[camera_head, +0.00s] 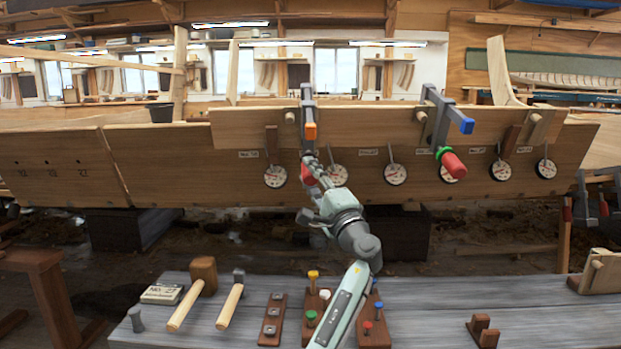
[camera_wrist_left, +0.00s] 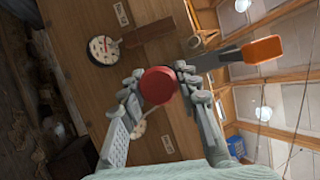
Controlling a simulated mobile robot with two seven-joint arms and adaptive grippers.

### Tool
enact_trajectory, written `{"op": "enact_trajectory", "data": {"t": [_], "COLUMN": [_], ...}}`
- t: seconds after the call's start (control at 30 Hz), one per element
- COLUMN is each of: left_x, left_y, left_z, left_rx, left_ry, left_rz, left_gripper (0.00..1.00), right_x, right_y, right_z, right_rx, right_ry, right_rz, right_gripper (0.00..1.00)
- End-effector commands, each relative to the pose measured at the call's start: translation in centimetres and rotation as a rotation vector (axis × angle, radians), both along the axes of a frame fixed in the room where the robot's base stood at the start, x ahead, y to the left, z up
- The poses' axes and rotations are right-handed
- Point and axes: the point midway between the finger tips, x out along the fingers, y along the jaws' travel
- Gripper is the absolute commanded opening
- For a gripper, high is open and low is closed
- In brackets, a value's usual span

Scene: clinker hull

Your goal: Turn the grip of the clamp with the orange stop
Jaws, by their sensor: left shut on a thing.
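The clamp (camera_head: 307,95) with the orange stop (camera_head: 310,131) hangs on the top edge of the wooden hull plank. The orange stop also shows in the left wrist view (camera_wrist_left: 263,50). Its red grip (camera_head: 307,176) sits below the stop, partly hidden by my gripper. In the left wrist view the round end of the red grip (camera_wrist_left: 158,86) lies between my fingers. My left gripper (camera_head: 312,166) is shut on the red grip, with one finger on each side. My right gripper is not in view.
A second clamp (camera_head: 438,115) with a blue stop (camera_head: 467,126) and a red-and-green grip (camera_head: 453,163) stands to the right. Several round dials (camera_head: 395,174) line the hull. A grey bench (camera_head: 440,310) in front holds mallets (camera_head: 188,304) and pegs in wooden blocks.

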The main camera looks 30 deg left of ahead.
Motion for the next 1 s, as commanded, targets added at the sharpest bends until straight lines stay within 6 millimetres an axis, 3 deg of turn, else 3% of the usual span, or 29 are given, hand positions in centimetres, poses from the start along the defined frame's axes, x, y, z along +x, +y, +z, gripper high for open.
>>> {"op": "enact_trajectory", "data": {"t": [0.5,0.53,0.67,1.0], "left_x": [0.0,0.0,0.0,-0.06], "left_y": [-0.05,-0.05,-0.04,-0.18], "left_z": [-0.15,-0.15,-0.12,-0.12], "left_rx": [0.013,0.013,0.012,0.013], "left_ry": [0.013,0.013,0.012,0.011], "left_rz": [0.007,0.007,0.007,0.006], "left_gripper": [0.03,0.34,0.5,0.53], "right_x": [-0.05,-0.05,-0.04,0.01], "right_y": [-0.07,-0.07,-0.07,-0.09], "right_z": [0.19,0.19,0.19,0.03], "right_rx": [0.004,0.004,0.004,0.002], "right_ry": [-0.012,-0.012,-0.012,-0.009], "right_rz": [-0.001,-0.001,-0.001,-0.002], "right_gripper": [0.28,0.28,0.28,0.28]}}
